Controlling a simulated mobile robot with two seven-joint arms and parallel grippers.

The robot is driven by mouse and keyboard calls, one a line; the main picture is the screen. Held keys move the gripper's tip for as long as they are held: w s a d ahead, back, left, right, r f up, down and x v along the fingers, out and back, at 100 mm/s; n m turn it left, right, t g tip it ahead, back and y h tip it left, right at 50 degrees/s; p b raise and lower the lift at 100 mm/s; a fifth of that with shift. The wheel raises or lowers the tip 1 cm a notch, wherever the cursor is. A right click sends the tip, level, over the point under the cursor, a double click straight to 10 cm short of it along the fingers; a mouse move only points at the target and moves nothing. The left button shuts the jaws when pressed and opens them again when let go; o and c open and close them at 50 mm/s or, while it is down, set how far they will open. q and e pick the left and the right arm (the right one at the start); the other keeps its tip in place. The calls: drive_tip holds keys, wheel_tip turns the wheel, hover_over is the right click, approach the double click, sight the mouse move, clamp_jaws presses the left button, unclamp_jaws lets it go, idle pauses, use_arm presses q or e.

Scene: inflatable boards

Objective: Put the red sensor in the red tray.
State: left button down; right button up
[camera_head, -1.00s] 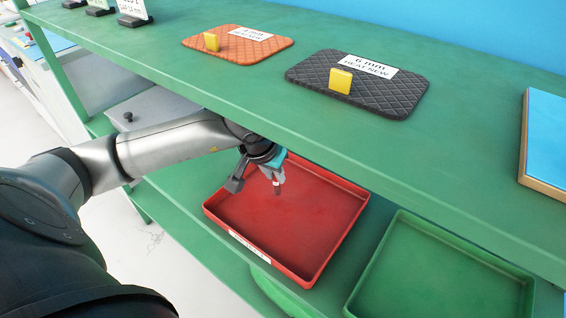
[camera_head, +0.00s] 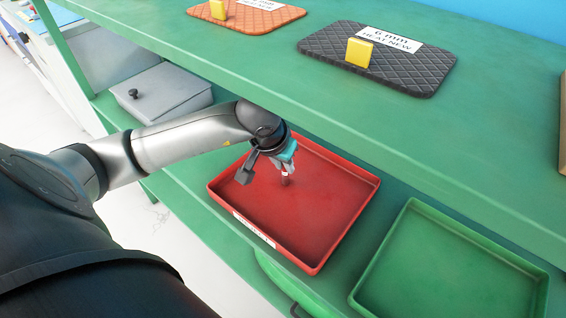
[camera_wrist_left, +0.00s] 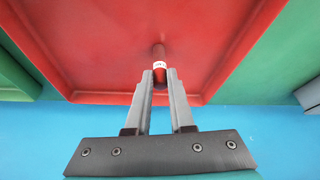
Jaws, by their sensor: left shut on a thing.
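The red tray (camera_head: 318,228) sits on the lower green shelf in the head view, with a white label on its front wall. It fills most of the left wrist view (camera_wrist_left: 100,40). My left gripper (camera_head: 286,172) is over the inside of the tray, pointing down. It is shut on the red sensor (camera_head: 285,181), a small thin red piece with a white band. The sensor (camera_wrist_left: 159,55) also shows between the fingertips (camera_wrist_left: 160,78) in the left wrist view, against the tray floor. I cannot tell whether it touches the floor. My right gripper is not in view.
A green tray (camera_head: 450,222) stands to the right of the red one. The upper green shelf (camera_head: 330,105) overhangs behind the arm and bears a black mat (camera_head: 415,75) and an orange mat (camera_head: 270,20), each with a yellow block. A grey box (camera_head: 170,100) is at left.

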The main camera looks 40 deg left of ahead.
use_arm(q)
drive_tip(key=shift+f, duration=0.1)
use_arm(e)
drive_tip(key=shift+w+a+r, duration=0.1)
use_arm(q)
drive_tip(key=c, duration=1.2)
unclamp_jaws()
drive_tip(key=o, duration=0.4)
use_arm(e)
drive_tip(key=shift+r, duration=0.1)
use_arm(q)
drive_tip(key=shift+s+d+r+p, duration=0.3)
drive_tip(key=shift+s+r+p, duration=0.65)
drive_tip(key=shift+s, duration=1.35)
drive_tip(key=shift+s+d+r+p, duration=0.25)
drive_tip(key=shift+s+r+p, duration=0.4)
drive_tip(key=shift+s+p, duration=1.15)
drive_tip(key=shift+s+d+r+p, duration=0.3)
drive_tip(key=shift+s+r+p, duration=0.4)
drive_tip(key=shift+s, duration=2.1)
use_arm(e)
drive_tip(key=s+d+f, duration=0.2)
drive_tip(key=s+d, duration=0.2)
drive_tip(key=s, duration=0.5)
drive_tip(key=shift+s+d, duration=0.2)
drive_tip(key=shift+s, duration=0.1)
